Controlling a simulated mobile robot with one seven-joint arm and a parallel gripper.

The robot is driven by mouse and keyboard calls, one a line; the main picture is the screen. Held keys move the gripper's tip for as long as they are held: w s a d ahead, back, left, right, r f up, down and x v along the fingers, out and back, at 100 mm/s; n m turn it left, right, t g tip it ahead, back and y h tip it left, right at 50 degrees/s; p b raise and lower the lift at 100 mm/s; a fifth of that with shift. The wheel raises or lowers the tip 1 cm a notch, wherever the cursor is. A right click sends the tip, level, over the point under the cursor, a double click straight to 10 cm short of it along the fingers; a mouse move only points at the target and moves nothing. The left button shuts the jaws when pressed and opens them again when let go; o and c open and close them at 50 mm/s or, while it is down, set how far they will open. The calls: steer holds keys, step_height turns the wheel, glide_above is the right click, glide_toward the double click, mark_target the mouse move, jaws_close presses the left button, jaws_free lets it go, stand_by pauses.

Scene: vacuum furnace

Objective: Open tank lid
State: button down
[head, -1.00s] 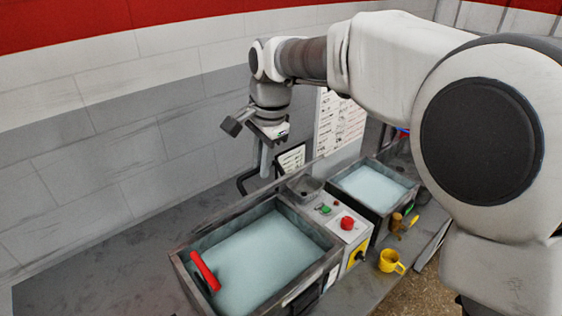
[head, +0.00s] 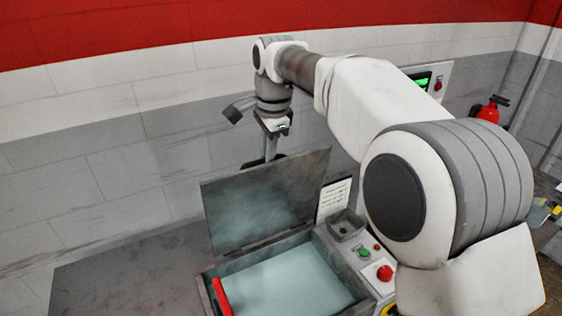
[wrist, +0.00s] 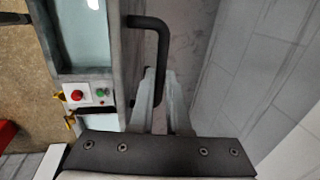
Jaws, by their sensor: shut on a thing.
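The tank lid (head: 262,205) is a worn grey panel standing raised at the back of the open tank, its inner face showing in the head view. The tank (head: 212,276) holds pale blue liquid (head: 282,282). My gripper (head: 270,157) is behind the lid's top edge, and the lid partly hides its fingers. In the wrist view, my gripper (wrist: 160,95) is shut on the lid's black bent handle (wrist: 162,40), with the bar between the two fingers. The lid shows nearly edge-on there (wrist: 130,50).
A red bar (head: 221,297) lies at the tank's left rim. A control panel with a red button (head: 384,272) and green button (head: 364,253) stands right of the tank. A small grey box (head: 346,226) and a white sheet (head: 334,200) are close beside the lid. A wall stands behind.

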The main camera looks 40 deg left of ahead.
steer(key=w+a+f, duration=0.1)
steer(key=w+a, duration=0.1)
steer(key=a, duration=0.4)
steer(key=shift+w, duration=0.2)
steer(key=shift+w+a+r, duration=0.1)
stand_by(0.5)
steer(key=c, duration=0.9)
jaws_free()
